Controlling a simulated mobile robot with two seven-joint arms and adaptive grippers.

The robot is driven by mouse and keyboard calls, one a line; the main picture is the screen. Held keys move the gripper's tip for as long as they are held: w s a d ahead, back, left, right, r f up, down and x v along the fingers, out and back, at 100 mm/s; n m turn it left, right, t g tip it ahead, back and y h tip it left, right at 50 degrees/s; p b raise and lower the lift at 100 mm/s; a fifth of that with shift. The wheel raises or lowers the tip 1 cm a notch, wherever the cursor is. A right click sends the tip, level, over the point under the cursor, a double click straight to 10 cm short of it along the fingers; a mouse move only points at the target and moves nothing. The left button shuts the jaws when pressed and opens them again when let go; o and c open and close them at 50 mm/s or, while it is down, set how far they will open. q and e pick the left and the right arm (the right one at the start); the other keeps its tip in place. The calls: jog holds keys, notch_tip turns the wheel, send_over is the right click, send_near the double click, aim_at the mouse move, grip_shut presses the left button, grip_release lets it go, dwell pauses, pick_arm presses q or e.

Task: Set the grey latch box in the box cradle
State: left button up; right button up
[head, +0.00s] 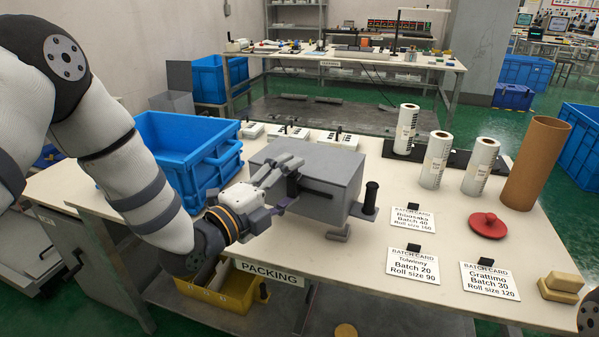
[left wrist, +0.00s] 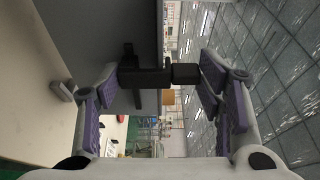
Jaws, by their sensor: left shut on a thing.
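The grey latch box (head: 325,163) is at the middle of the packing table, upright, with a dark bar on its near side. My left gripper (head: 283,190) is at that side, its fingers shut on the box's dark bar. In the left wrist view the bar (left wrist: 155,76) spans between the purple finger pads, with the box's grey wall (left wrist: 105,30) beside it. A small grey foot (head: 338,232) shows under the box and a black knob (head: 371,193) stands at its right; I cannot tell whether these belong to the cradle. The box hides what is below it.
A blue crate (head: 180,135) stands left of the box. White rolls (head: 434,160) and a brown tube (head: 535,163) stand at the back right. Batch cards (head: 413,262), a red disc (head: 487,225) and yellowish blocks (head: 560,287) lie in front of them.

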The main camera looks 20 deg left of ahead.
pick_arm(q)
jog(key=w+y, duration=0.1)
jog(key=w+r+n+y, duration=0.1)
jog(key=w, duration=0.1)
jog(key=shift+t, duration=0.4)
jog(key=shift+w+a+r+n, duration=0.1)
jog(key=shift+a+r+n, duration=0.05)
jog(key=shift+r+n, duration=0.15)
pick_arm(e)
jog(key=shift+s+a+f, duration=0.2)
jog(key=shift+s+f, duration=0.1)
jog(key=shift+s, duration=0.1)
pick_arm(q)
jog(key=shift+r, duration=0.1)
notch_tip(320, 180, down, 7)
jog(key=b, duration=0.2)
pick_arm(e)
jog(key=shift+s+d+f+g, duration=0.1)
jog(key=shift+s+f+g, duration=0.3)
jog(key=shift+s+f, duration=0.5)
pick_arm(q)
jog(key=shift+f, duration=0.65)
pick_arm(e)
jog(key=shift+f, duration=0.3)
